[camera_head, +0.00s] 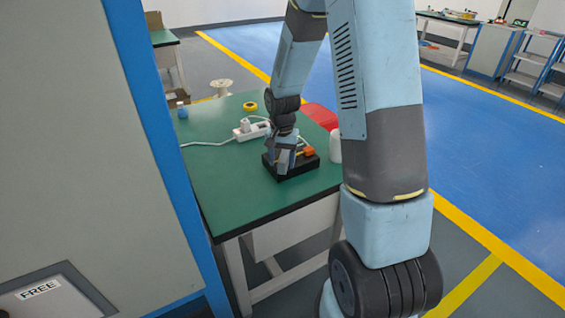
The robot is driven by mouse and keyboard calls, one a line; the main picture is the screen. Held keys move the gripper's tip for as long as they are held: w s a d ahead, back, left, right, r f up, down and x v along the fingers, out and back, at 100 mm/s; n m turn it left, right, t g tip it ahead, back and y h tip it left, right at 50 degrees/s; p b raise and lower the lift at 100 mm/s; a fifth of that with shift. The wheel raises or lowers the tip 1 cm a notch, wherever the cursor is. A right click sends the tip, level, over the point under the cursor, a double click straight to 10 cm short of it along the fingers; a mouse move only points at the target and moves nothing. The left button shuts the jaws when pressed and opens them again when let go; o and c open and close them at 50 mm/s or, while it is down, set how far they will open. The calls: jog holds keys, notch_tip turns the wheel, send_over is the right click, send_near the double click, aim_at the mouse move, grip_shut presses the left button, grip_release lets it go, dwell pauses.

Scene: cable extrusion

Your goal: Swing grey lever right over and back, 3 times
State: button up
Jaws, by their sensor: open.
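A low black box (297,168) lies on the green table near its front right part. My gripper (283,164) points down at the left part of this box, and its fingers are open and small in the picture. An orange piece (308,151) sits on the box just right of my gripper. I cannot make out a grey lever apart from the grey fingers; it may be hidden by them. Whether the fingers touch anything cannot be seen.
The green table (215,180) has free room at its front left. A white power strip (252,129) with a cable, a yellow roll (250,106) and a red bin (320,116) lie behind the box. A white cylinder (335,148) stands right of it. A grey cabinet (80,130) rises at left.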

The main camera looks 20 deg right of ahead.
jog(key=shift+f, duration=0.7)
grip_shut()
